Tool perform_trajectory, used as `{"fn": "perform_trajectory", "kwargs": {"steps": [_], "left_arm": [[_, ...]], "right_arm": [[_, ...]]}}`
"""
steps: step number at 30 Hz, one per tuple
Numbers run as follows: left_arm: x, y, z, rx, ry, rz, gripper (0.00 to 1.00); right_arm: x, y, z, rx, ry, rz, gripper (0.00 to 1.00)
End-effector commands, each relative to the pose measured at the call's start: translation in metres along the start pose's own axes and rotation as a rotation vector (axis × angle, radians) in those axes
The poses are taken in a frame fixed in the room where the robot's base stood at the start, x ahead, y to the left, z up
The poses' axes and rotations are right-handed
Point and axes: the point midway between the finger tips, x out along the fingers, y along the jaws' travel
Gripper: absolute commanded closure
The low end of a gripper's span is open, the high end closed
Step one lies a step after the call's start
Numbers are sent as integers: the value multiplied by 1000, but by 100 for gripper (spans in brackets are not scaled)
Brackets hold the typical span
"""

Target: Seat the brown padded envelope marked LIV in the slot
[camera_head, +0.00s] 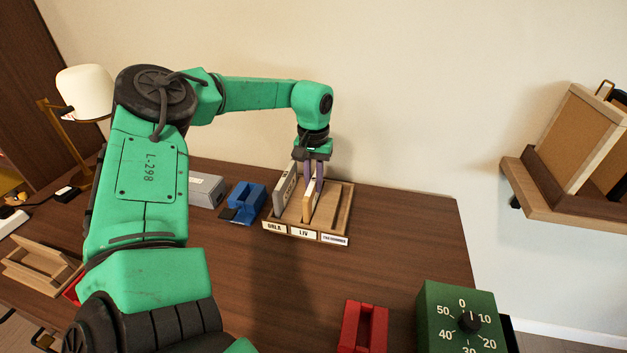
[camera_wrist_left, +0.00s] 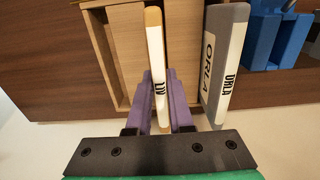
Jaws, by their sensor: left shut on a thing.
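The brown padded envelope marked LIV (camera_head: 309,204) stands on edge at the middle slot of the wooden slotted tray (camera_head: 345,213), above the LIV label (camera_head: 304,232). My left gripper (camera_head: 314,187) is shut on its upper part, coming from above. In the left wrist view, the purple fingers (camera_wrist_left: 159,76) press both sides of the envelope (camera_wrist_left: 155,40), with its LIV spine between them. I cannot tell whether its bottom edge touches the slot floor. My right gripper is not in view.
A grey ORLA envelope (camera_head: 285,189) stands in the left slot; the right slot looks empty. A blue holder (camera_head: 246,203) and grey box (camera_head: 207,190) lie left. A red holder (camera_head: 363,327) and green timer (camera_head: 459,318) are at the front right. Desk between is clear.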

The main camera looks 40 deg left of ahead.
Motion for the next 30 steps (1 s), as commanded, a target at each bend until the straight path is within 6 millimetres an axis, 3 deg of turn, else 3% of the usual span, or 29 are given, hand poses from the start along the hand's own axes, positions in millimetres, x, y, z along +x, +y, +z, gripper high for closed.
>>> {"fn": "perform_trajectory", "kwargs": {"steps": [5, 6, 8, 9, 20, 23, 30], "left_arm": [[2, 0, 0, 0, 0, -1, 100], [2, 0, 0, 0, -1, -1, 77], [1, 0, 0, 0, -1, -1, 54], [1, 0, 0, 0, -1, -1, 51], [-6, 0, -1, 1, 1, 0, 51], [-24, 1, -1, 1, 4, 1, 51], [-90, 0, -1, 0, 4, 0, 51]], "right_arm": [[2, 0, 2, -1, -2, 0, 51], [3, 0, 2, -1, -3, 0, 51], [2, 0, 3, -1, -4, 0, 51], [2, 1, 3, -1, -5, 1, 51], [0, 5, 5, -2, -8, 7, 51], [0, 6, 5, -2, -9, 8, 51], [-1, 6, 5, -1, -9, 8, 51]]}}
